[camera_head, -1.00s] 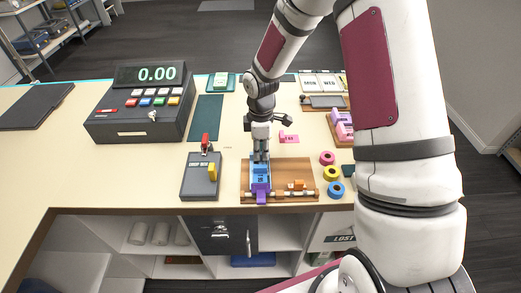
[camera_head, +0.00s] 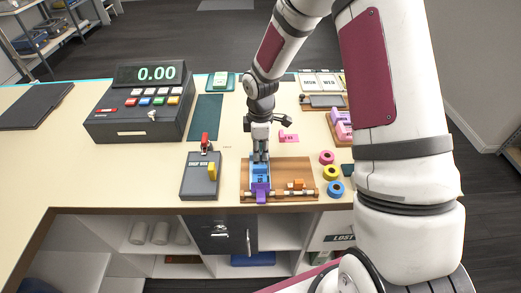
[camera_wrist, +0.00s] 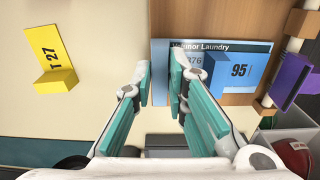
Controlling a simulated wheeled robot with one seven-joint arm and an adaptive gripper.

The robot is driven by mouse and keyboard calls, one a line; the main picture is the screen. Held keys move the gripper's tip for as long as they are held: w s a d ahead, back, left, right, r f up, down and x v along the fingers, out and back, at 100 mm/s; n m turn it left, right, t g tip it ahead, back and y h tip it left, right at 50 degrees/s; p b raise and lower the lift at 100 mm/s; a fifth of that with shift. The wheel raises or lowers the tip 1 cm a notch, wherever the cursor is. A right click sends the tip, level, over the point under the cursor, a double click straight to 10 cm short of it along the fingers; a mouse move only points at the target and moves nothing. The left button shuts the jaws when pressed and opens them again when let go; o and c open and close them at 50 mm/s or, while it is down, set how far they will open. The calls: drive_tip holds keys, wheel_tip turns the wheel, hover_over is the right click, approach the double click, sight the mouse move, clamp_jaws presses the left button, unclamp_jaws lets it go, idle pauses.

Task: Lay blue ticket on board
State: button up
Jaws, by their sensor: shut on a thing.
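In the head view the blue ticket (camera_head: 260,172) covers the left part of the board (camera_head: 283,167). My gripper (camera_wrist: 160,72) is at the ticket's end away from the purple clip (camera_wrist: 289,82), its teal fingers a small gap apart. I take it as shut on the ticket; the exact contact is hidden. Whether the ticket touches the board is unclear.
A yellow ticket (camera_wrist: 55,55) lies on the counter in the wrist view. A pink ticket (camera_head: 288,138) shows in the head view. The counter's front edge is close.

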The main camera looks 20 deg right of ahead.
drive_tip(key=o, duration=1.4)
drive_tip(key=shift+r, duration=0.1)
drive_tip(key=shift+r+p, duration=0.8)
drive_tip(key=shift+r, duration=1.6)
drive_tip(key=shift+r+p, duration=0.6)
drive_tip(key=shift+r, duration=1.9)
